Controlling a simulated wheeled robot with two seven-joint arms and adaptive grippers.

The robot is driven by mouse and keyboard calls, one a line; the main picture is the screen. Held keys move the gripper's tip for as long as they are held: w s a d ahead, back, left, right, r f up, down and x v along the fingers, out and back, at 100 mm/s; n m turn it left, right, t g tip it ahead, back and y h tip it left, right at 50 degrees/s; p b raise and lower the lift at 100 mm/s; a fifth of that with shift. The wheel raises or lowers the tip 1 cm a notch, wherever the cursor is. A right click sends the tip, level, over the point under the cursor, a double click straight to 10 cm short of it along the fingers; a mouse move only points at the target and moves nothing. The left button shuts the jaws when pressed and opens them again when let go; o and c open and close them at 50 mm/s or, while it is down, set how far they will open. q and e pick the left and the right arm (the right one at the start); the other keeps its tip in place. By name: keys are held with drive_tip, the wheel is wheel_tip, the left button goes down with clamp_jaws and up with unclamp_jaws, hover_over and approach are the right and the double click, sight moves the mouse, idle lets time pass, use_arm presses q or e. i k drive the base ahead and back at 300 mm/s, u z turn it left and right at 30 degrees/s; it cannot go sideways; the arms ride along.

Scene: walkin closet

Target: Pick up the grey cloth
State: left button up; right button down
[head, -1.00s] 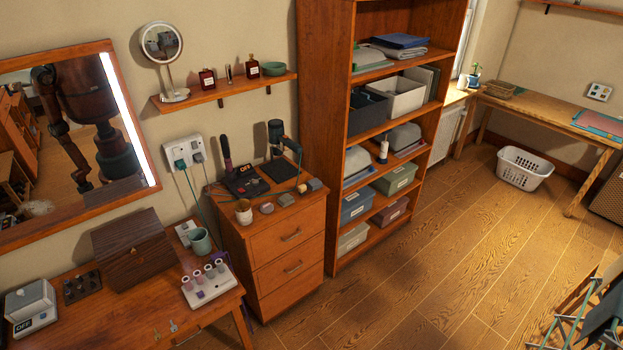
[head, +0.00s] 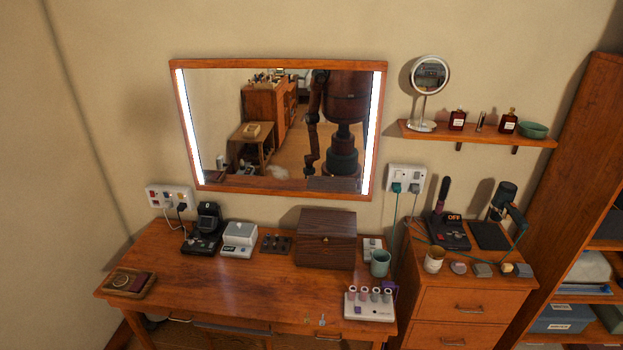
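No thing in view is clearly the grey cloth. A pale grey, soft-looking item (head: 590,267) lies on a shelf of the wooden shelving unit (head: 556,205) at the right edge, partly cut off; I cannot tell whether it is cloth. Neither of my grippers shows directly. My body and an arm appear only as a reflection in the wall mirror (head: 215,130), where no gripper state can be read.
A wooden vanity table (head: 190,290) holds a dark wooden box (head: 326,240), a teal cup (head: 380,263), a curler set (head: 369,304) and a small tray (head: 129,283). A drawer cabinet (head: 467,308) with styling tools stands beside it. A wall shelf (head: 480,138) holds bottles.

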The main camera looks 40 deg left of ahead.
sight(523, 271)
drive_tip(key=u, duration=0.45)
drive_tip(key=i, duration=0.95)
drive_tip(key=u, duration=0.2)
